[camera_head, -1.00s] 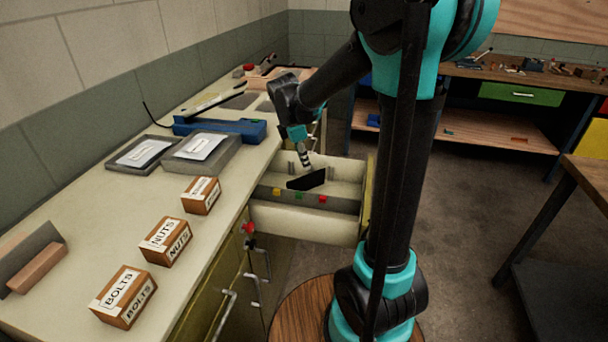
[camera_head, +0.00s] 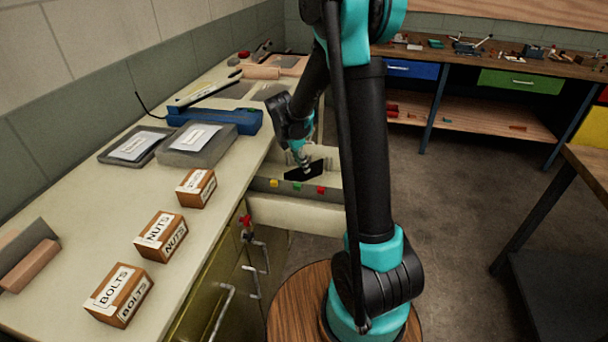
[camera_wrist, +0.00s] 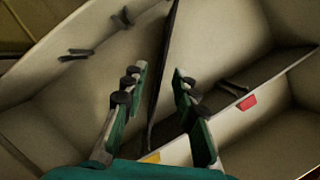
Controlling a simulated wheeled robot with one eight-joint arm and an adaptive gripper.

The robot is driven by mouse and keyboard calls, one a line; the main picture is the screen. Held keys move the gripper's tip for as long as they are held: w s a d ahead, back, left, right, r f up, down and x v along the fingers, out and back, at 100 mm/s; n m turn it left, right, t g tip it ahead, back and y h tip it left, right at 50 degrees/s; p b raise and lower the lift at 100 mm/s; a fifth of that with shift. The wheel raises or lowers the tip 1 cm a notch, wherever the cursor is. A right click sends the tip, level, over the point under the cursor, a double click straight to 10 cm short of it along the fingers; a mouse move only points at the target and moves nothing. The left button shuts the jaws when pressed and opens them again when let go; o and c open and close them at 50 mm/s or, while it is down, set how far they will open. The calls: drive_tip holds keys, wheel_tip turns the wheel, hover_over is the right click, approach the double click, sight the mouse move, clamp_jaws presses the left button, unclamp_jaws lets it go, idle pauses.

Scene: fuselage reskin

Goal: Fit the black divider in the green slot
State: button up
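The black divider (camera_head: 297,172) is in the open drawer behind its front strip, leaning to the right in the head view. In the wrist view the divider (camera_wrist: 165,60) is a thin dark plate seen almost edge-on, running between my fingers. My gripper (camera_head: 305,161) is low in the drawer at the divider. In the wrist view my gripper (camera_wrist: 158,75) has its fingers apart, with gaps visible on both sides of the plate. The green marker (camera_head: 297,185) is between the yellow and red ones; a finger hides it in the wrist view. I cannot tell whether the divider is seated.
The yellow marker (camera_head: 274,183) and red marker (camera_head: 321,190) are on the same strip. The counter (camera_head: 90,235) left of the drawer holds the bolts box (camera_head: 118,295), the nuts box (camera_head: 160,236) and grey cases. Drawer walls stand close around my gripper.

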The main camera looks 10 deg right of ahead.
sight(309, 179)
drive_tip(key=shift+x, duration=2.85)
drive_tip(key=shift+d, duration=0.1)
clamp_jaws()
